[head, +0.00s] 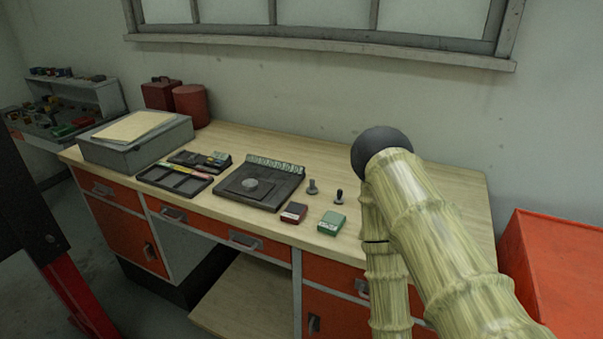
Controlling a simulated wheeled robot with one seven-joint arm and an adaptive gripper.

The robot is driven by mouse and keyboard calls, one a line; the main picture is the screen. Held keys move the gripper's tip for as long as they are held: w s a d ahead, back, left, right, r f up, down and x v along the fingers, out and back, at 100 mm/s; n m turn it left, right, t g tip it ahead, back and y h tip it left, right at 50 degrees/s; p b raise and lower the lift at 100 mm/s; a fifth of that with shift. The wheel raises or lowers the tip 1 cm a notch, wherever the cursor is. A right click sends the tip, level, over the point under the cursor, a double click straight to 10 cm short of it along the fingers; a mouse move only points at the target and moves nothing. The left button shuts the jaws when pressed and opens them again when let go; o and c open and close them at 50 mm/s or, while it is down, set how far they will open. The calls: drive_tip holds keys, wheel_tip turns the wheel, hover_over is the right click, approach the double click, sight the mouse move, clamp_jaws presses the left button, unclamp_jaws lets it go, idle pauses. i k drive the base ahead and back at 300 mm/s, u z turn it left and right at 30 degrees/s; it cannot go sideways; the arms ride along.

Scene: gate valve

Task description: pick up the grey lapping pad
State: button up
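A dark square tray or plate (258,195) lies on the workbench, with a smaller dark plate on it. A small grey round piece (251,184) rests in its middle; it may be the grey lapping pad, but it is too small to tell. In front of the plate are a dark red block with a pale label (294,212) and a green block with a pale label (331,223), lying apart. My arm comes in from the right, bends at a dark round joint and runs down in front of the bench. My gripper is not in view.
Two small dark knobbed pieces stand right of the plate (312,187) (339,196). A compartment tray (176,183) and grey case (135,143) lie left, red containers (190,104) behind. The wooden bench top (440,178) is bare at the back right. An orange-red box (555,270) stands right.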

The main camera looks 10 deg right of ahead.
sight(312, 190)
drive_tip(key=u, duration=0.75)
drive_tip(key=k, duration=0.4)
drive_tip(key=z, duration=0.25)
